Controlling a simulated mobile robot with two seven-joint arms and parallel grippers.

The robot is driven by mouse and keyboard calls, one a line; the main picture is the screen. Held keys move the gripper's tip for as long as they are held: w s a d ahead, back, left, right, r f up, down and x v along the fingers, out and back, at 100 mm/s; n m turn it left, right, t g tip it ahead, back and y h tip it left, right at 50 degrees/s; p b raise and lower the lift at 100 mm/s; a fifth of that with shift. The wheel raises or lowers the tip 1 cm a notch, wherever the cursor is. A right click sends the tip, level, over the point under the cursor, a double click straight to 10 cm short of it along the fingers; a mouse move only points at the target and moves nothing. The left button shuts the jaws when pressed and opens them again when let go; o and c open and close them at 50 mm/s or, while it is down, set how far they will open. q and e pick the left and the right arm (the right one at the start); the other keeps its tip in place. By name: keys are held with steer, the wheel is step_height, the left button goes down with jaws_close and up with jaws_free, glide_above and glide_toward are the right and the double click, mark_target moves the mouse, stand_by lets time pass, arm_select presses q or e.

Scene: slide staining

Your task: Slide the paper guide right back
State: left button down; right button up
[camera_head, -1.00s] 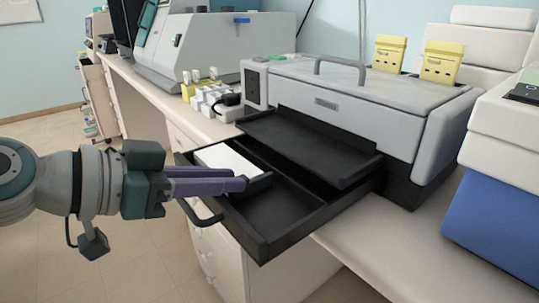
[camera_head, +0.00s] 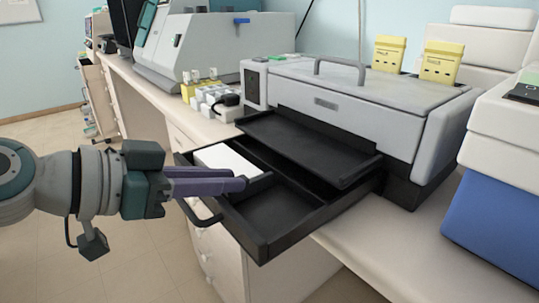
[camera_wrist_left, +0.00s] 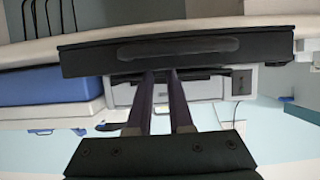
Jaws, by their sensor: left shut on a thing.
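The paper guide (camera_head: 262,181) is a small dark piece inside the pulled-out black tray (camera_head: 264,251), beside the white paper (camera_head: 226,160). My left gripper (camera_head: 243,184) reaches in from the left over the tray's handle side, and its purple fingers are shut on the guide. The fingers hide part of the guide and of the paper's near edge. In the left wrist view the gripper (camera_wrist_left: 162,76) points at the tray (camera_wrist_left: 80,60), and the guide cannot be made out there. My right gripper is not in view.
The tray's curved handle (camera_head: 203,214) sits just below my left fingers. The grey printer-like machine (camera_head: 350,100) stands behind, with a black output shelf (camera_head: 305,146) over the tray's back. A blue and white box (camera_head: 495,230) stands at the right. The counter front right is clear.

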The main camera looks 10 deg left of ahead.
mark_target(237, 199)
arm_select(q)
steer(key=s+d+p, duration=0.1)
steer(key=s+d, duration=0.1)
steer(key=d, duration=0.1)
steer(key=shift+s+p, duration=0.2)
steer(key=shift+p, duration=0.15)
steer(key=shift+s+d, duration=0.25)
steer(key=shift+d, duration=0.1)
steer(key=c, duration=0.8)
jaws_free()
steer(key=shift+a, duration=0.1)
